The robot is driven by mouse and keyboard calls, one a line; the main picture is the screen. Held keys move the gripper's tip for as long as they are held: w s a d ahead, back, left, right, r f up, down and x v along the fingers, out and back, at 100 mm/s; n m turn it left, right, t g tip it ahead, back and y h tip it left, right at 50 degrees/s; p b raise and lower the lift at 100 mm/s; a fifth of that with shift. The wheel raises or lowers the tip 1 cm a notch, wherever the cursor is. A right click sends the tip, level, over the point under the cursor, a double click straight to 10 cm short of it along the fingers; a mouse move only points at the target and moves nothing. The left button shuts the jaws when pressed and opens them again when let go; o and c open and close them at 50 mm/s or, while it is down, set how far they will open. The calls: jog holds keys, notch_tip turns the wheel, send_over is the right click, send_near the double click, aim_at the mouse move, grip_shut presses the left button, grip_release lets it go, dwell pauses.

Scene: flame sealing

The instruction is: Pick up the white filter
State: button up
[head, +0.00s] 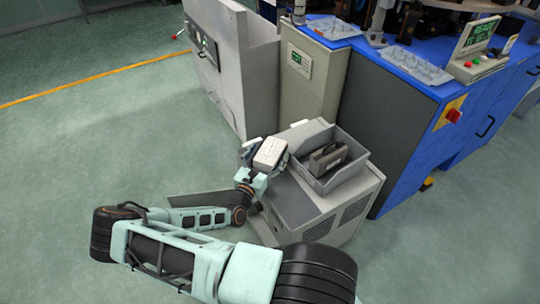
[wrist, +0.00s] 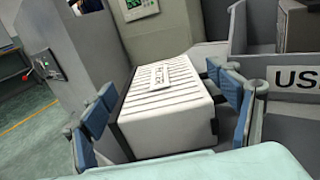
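The white filter (head: 271,152) is a white ribbed block with a small label on top. In the wrist view the filter (wrist: 165,100) fills the middle, between the finger pads of my gripper (wrist: 165,115). In the head view my gripper (head: 266,158) holds the filter beside the grey cabinet's left end, seemingly raised. The filter's underside is hidden.
A grey open bin (head: 356,172) on the grey cabinet (head: 349,220) holds a dark handled case (head: 328,160). Its label shows partly in the wrist view. A grey machine (head: 256,75) and blue workstation (head: 400,130) stand behind. The green floor at left is clear.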

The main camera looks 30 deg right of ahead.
jog(key=c, duration=1.2)
jog(key=shift+c, duration=0.2)
